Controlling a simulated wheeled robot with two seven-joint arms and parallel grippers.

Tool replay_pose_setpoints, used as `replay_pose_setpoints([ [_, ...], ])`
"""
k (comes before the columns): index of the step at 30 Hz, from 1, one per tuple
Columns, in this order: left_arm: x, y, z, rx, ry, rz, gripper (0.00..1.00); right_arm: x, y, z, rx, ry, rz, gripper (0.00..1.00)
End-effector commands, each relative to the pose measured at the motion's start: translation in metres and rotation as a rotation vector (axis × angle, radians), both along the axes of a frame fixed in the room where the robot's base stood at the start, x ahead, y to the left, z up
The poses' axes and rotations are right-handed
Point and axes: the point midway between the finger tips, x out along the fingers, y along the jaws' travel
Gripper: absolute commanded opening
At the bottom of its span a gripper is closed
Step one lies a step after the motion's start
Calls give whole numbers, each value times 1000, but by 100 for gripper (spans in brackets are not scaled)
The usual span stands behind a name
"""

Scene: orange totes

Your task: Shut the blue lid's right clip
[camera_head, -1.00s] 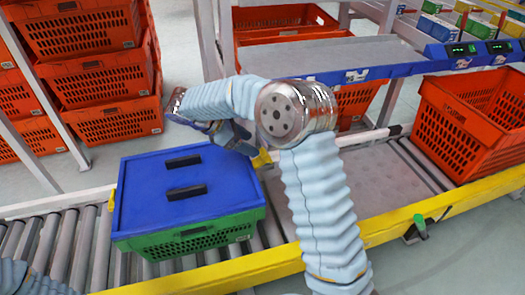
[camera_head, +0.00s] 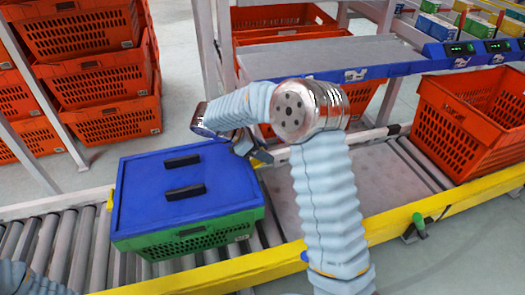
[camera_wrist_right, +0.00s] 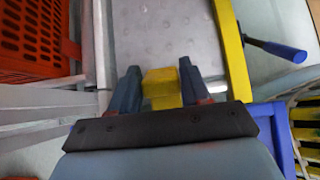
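The blue lid (camera_head: 150,205) lies flat on a green crate (camera_head: 215,235) on the roller conveyor. Its left yellow clip (camera_head: 110,200) shows at the lid's left edge. My right gripper (camera_head: 260,155) is at the lid's right edge and covers the right clip in the head view. In the right wrist view, a yellow clip (camera_wrist_right: 160,83) lies between the two spread fingers of the gripper (camera_wrist_right: 158,92). The right-hand finger overlaps the yellow part; I cannot tell whether it touches. Only part of my left arm shows at the bottom left; its gripper is out of view.
An orange tote (camera_head: 470,125) stands on the conveyor at the right. A yellow rail (camera_head: 420,215) runs along the near side. A grey shelf with a blue edge (camera_head: 370,75) stands behind. Orange totes (camera_head: 105,120) are stacked at the left. The lid carries two black handles (camera_head: 185,192).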

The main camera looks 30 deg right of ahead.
Motion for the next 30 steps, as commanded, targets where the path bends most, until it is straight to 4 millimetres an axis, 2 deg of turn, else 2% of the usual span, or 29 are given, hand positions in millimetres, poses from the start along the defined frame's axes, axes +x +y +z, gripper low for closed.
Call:
replay_pose_setpoints([
  [1, 0, 0, 0, 0, 0, 0, 47, 0, 0, 0, 0, 0, 0, 24],
  [3, 0, 0, 0, 0, 0, 0, 47, 0, 0, 0, 0, 0, 0, 16],
  [14, 0, 0, 6, 0, 1, -1, 47, -1, -4, 0, 70, -17, -1, 16],
  [30, 0, -1, 30, -3, 1, -5, 47, -5, -22, -19, 511, -125, -6, 16],
])
